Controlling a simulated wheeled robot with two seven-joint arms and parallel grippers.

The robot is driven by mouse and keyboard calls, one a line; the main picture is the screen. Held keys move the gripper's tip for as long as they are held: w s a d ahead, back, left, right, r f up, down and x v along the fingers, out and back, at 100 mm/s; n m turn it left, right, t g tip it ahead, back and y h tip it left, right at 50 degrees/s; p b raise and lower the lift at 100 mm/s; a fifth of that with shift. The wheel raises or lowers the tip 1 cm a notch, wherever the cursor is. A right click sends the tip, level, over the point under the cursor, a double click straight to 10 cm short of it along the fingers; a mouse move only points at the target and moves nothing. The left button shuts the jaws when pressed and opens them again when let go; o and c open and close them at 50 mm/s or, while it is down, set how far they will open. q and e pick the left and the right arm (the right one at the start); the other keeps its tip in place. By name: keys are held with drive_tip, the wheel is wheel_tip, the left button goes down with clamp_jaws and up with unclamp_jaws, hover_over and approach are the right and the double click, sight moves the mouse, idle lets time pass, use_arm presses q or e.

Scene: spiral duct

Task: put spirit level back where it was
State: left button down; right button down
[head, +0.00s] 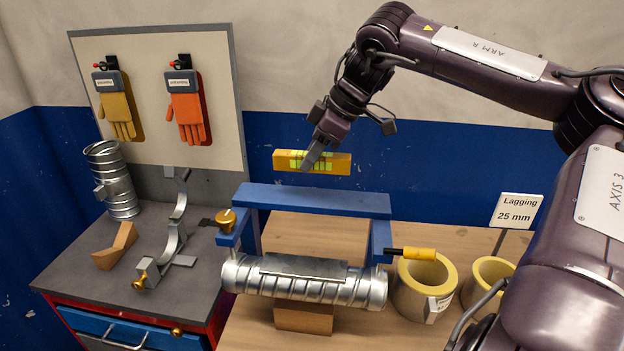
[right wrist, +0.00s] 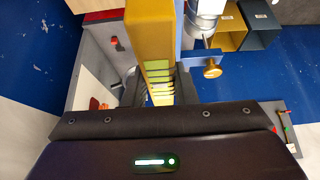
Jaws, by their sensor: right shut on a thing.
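The spirit level (head: 340,163) is a yellow bar with bright yellow-green vials. My right gripper (head: 312,160) is shut on it and holds it level in the air, above and behind the blue frame. In the right wrist view the yellow level (right wrist: 152,40) runs away from the camera between the fingers (right wrist: 158,88). A spiral duct (head: 305,284) lies across the front of the blue frame (head: 310,200) on a wooden block. My left gripper is not in view.
Lagging rings (head: 423,285) and a "Lagging 25 mm" sign (head: 515,210) stand at the right. A grey cabinet top (head: 85,235) at the left carries a duct piece (head: 112,180), a wooden wedge (head: 116,246) and a metal bracket (head: 170,240). Gloves (head: 186,105) hang on a board.

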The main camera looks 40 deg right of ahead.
sight(331, 155)
wheel_tip(331, 155, down, 2)
drive_tip(key=shift+w+f, duration=0.1)
drive_tip(key=shift+f, duration=0.05)
wheel_tip(331, 155, down, 3)
drive_tip(key=shift+a+f+p, duration=0.1)
drive_tip(key=shift+f+p, duration=0.1)
drive_tip(key=shift+p, duration=0.4)
drive_tip(key=shift+f, duration=0.35)
drive_tip(key=c, duration=1.2)
unclamp_jaws()
drive_tip(key=shift+o, duration=0.2)
drive_tip(key=shift+s+d+r, duration=0.2)
drive_tip(key=shift+d+r, duration=0.05)
drive_tip(key=shift+r, duration=0.25)
drive_tip(key=b+v, duration=0.2)
drive_tip(key=v, duration=0.7)
drive_tip(key=shift+s+r, duration=0.2)
drive_tip(key=shift+v, duration=0.75)
